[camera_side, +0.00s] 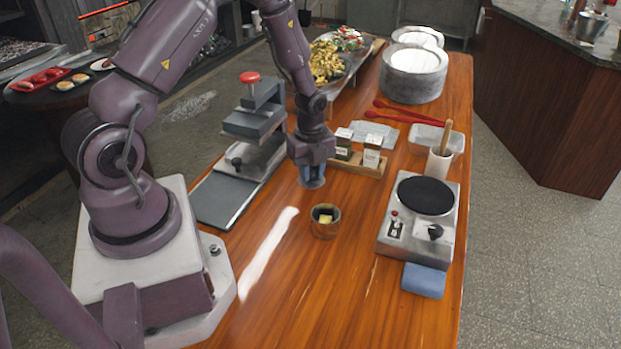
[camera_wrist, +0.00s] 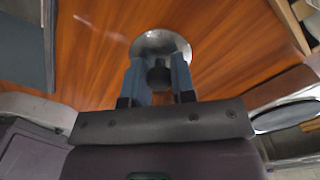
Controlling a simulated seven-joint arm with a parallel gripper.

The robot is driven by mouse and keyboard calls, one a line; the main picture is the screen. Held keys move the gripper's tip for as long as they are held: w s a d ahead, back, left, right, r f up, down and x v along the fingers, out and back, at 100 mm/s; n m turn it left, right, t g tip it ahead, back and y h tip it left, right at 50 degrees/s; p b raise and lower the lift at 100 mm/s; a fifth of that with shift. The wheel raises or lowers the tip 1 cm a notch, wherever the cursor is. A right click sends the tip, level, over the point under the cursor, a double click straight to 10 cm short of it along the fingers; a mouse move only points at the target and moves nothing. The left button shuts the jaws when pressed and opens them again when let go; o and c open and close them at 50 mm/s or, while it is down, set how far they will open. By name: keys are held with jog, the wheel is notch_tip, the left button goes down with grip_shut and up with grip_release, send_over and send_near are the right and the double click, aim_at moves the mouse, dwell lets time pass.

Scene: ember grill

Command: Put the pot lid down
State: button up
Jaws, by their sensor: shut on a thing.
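My gripper (camera_side: 312,173) is shut on the dark knob of the round grey metal pot lid (camera_wrist: 160,42). In the wrist view my gripper (camera_wrist: 158,75) has one blue-grey finger on each side of the knob. In the side view the lid (camera_side: 313,185) is small and partly hidden under the fingers, over the wooden table. I cannot tell whether its rim touches the wood. The small dark pot (camera_side: 325,229) stands open on the table, just nearer the camera than the lid, with a yellow piece inside.
A hot plate (camera_side: 422,228) with a blue cloth (camera_side: 424,280) is on the right. A wooden rack with spice boxes (camera_side: 372,155) stands close behind my gripper. A press with a red knob (camera_side: 250,120) is on the left. The front table area is clear.

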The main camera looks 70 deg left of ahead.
jog(key=shift+f, duration=1.3)
jog(key=shift+s+f, duration=0.1)
jog(key=shift+f, duration=0.1)
jog(key=o, duration=0.9)
jog(key=shift+r, duration=0.15)
